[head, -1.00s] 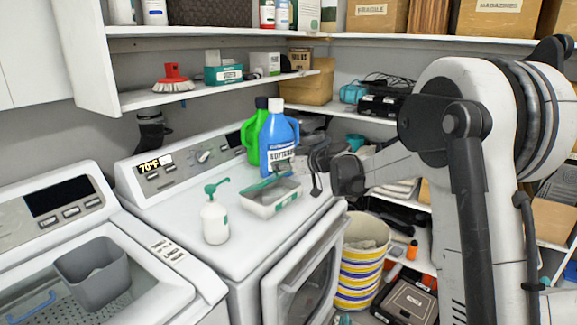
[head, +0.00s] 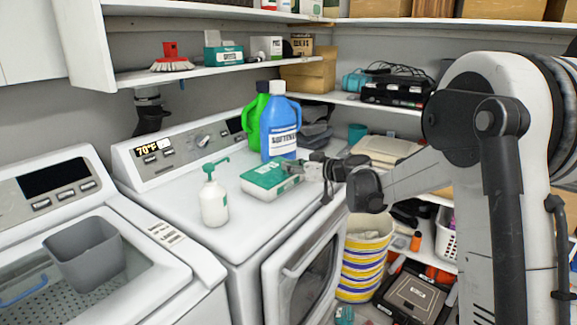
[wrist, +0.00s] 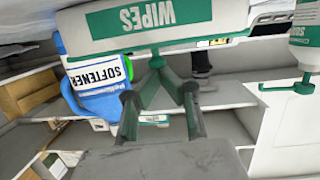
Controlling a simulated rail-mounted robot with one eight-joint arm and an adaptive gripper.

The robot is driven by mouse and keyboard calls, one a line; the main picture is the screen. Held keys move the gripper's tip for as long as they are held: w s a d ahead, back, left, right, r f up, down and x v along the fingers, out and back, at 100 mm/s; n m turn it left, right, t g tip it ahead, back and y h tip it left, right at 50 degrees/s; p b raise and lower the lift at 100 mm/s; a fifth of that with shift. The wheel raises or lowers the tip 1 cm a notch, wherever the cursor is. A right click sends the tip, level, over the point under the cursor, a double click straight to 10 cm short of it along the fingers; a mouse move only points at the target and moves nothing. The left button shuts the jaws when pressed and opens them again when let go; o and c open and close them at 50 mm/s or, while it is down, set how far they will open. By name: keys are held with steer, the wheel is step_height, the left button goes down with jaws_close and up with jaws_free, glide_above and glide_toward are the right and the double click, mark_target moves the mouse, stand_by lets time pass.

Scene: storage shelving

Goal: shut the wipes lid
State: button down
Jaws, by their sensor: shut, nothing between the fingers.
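The wipes box (head: 268,181) is a white tub with a green lid, standing on top of the washing machine. Its lid lies flat over the tub and looks shut in the head view. In the wrist view its labelled side (wrist: 148,22) fills the top, with the lettering upside down. My gripper (head: 293,166) is at the right rear edge of the lid, very close to it or touching. In the wrist view the fingers (wrist: 157,64) come together at the box's green edge, with nothing held between them.
A blue softener bottle (head: 280,128) and a green bottle (head: 256,112) stand just behind the box. A white pump bottle (head: 214,200) stands to its left front. A shelf (head: 215,73) runs above. The machine top (head: 240,232) in front is clear.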

steer(key=shift+s+f, duration=0.25)
steer(key=shift+f, duration=0.25)
step_height(320, 180, up, 5)
steer(key=p, duration=0.2)
steer(key=s+d+f, duration=0.5)
steer(key=s+d, duration=0.1)
steer(key=d, duration=0.1)
steer(key=s+r+m+g+h, duration=0.1)
steer(key=s+r+m+h, duration=0.15)
steer(key=s, duration=0.75)
steer(key=s+r+m+g+h, duration=0.1)
steer(key=s+m+g+h, duration=0.15)
steer(key=s, duration=0.85)
steer(key=s+d+f+m+h, duration=0.2)
steer(key=s+d+h, duration=0.1)
steer(key=s, duration=0.7)
steer(key=s+d+f+m+h, duration=0.2)
steer(key=s+d+h, duration=0.1)
steer(key=s, duration=0.7)
steer(key=shift+d+f+m+h, duration=0.3)
steer(key=shift+d+m+h, duration=0.1)
steer(key=shift+d, duration=0.25)
